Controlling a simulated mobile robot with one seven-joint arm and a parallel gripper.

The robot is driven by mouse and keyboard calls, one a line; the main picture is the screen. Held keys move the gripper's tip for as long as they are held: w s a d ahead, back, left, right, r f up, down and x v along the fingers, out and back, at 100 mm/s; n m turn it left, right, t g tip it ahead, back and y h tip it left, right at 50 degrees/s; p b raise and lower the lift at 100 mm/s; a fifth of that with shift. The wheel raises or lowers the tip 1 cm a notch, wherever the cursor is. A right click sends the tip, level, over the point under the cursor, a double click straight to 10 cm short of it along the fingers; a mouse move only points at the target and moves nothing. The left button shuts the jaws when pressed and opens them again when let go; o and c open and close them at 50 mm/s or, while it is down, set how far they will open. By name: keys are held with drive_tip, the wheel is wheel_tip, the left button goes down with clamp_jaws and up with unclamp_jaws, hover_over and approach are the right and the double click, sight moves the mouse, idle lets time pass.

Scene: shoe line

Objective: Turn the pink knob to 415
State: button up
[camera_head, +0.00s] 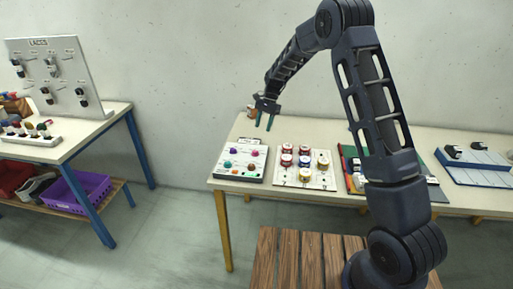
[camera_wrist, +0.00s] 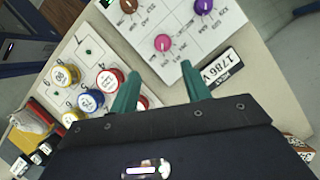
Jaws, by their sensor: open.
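The pink knob (camera_head: 255,153) stands on a white control panel (camera_head: 240,172) on the table, at its back right in the head view. In the wrist view the pink knob (camera_wrist: 163,42) is just beyond the fingertips, between their lines. A purple knob (camera_wrist: 203,6) and a brown knob (camera_wrist: 128,6) are farther off on the panel. My gripper (camera_head: 264,124) is open and empty, above the back of the panel. In the wrist view its two green fingers (camera_wrist: 161,75) are apart and touch no knob. The scale marks and pointer are too small to read.
A white board (camera_head: 318,182) with several red, blue and yellow round pieces stands right of the panel. Bare table shows behind the panel.

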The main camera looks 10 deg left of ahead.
sight(255, 152)
drive_tip(key=x, duration=1.1)
drive_tip(key=shift+a+f, duration=0.25)
drive_tip(key=shift+a, duration=0.05)
drive_tip(key=c, duration=1)
drive_tip(key=shift+w+n, duration=0.1)
drive_tip(key=shift+n, duration=0.3)
drive_tip(key=n+h, duration=0.1)
drive_tip(key=n, duration=0.1)
drive_tip(key=shift+a+n+g, duration=0.15)
drive_tip(key=shift+n+g, duration=0.15)
drive_tip(key=shift+n, duration=0.1)
drive_tip(key=shift+a+n+h, duration=0.2)
drive_tip(key=shift+n+h, duration=0.7)
drive_tip(key=shift+n, duration=1.2)
